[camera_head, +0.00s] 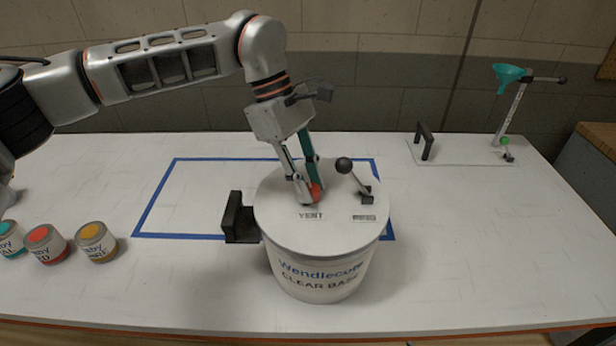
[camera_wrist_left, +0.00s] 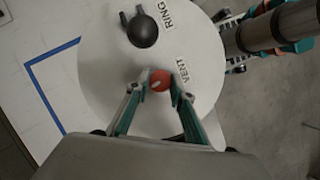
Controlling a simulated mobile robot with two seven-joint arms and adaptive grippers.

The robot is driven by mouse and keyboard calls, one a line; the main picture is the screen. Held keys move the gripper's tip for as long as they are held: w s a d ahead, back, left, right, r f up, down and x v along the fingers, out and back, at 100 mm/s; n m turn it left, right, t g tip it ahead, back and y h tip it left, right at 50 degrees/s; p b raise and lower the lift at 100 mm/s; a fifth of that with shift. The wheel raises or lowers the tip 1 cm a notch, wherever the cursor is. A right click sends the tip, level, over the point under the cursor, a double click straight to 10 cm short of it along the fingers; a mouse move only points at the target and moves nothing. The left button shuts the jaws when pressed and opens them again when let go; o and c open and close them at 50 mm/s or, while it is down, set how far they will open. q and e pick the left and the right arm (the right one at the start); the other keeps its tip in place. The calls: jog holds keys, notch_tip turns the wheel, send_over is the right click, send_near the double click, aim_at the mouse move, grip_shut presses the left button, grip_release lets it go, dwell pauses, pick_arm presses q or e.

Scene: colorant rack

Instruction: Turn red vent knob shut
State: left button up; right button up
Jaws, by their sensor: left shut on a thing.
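The red vent knob (camera_head: 315,192) sits on the round white lid (camera_head: 290,232) of a large bucket, beside the label VENT. My left gripper (camera_head: 308,196) comes down on it from above, and its fingers are shut on the knob. In the left wrist view the red knob (camera_wrist_left: 159,79) lies between the two fingertips (camera_wrist_left: 159,82). The fingers hide part of the knob in the head view. My right gripper is not recognisable in the head view.
A black ball-topped lever (camera_head: 343,165) stands on the lid close to my gripper. A black bracket (camera_head: 237,220) is left of the bucket (camera_head: 318,277). Small paint cans (camera_head: 97,242) stand at the left. A teal funnel (camera_head: 509,76) on a stand is at the back right.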

pick_arm(q)
jog(key=shift+d+m+g, duration=0.1)
jog(key=shift+m+g, duration=0.2)
jog(key=shift+m, duration=0.8)
jog(key=shift+y, duration=0.3)
jog(key=o, duration=1.1)
jog(key=shift+r, duration=0.1)
jog(key=v, duration=1.2)
